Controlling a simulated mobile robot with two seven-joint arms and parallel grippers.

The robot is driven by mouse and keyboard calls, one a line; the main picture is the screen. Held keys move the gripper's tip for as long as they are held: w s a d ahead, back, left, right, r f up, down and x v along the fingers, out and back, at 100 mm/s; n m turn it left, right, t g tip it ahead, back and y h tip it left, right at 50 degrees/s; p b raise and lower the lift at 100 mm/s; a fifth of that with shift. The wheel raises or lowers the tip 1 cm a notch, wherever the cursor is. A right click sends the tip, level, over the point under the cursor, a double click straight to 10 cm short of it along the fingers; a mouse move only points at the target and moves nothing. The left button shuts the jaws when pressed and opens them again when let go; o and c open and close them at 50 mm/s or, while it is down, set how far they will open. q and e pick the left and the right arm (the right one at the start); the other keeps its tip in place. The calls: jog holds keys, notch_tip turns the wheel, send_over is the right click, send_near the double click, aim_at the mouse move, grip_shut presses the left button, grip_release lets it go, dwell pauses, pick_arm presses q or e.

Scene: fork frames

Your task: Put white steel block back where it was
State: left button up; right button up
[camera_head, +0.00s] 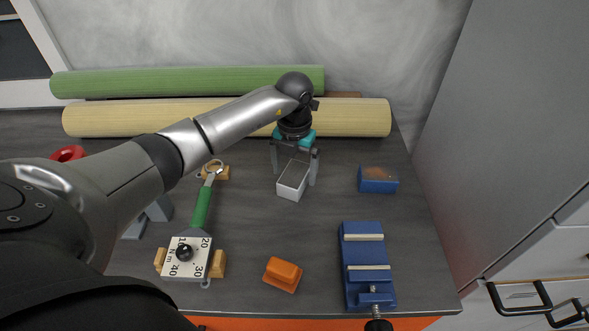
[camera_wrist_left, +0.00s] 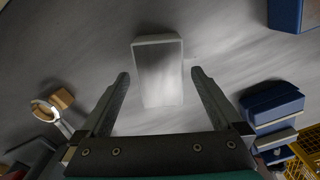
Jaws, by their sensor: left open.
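The white steel block (camera_head: 291,187) is a pale box with a grey top face, near the middle of the dark bench. It appears to rest on the bench. My left gripper (camera_head: 296,168) is over it, pointing down, with one finger on each side. In the left wrist view the block (camera_wrist_left: 158,58) lies between and beyond the open fingertips (camera_wrist_left: 160,75), with a visible gap on both sides. My right gripper is not in view.
A torque wrench (camera_head: 202,207) on wooden supports lies to the left. An orange block (camera_head: 283,274) and a blue vise (camera_head: 357,254) stand nearer the front. Green (camera_head: 190,80) and cream (camera_head: 360,117) rolls lie behind. Bench between block and orange block is clear.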

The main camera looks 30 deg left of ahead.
aim_at(294, 173)
pick_arm(q)
notch_tip(294, 173, up, 12)
jog(key=p, duration=0.2)
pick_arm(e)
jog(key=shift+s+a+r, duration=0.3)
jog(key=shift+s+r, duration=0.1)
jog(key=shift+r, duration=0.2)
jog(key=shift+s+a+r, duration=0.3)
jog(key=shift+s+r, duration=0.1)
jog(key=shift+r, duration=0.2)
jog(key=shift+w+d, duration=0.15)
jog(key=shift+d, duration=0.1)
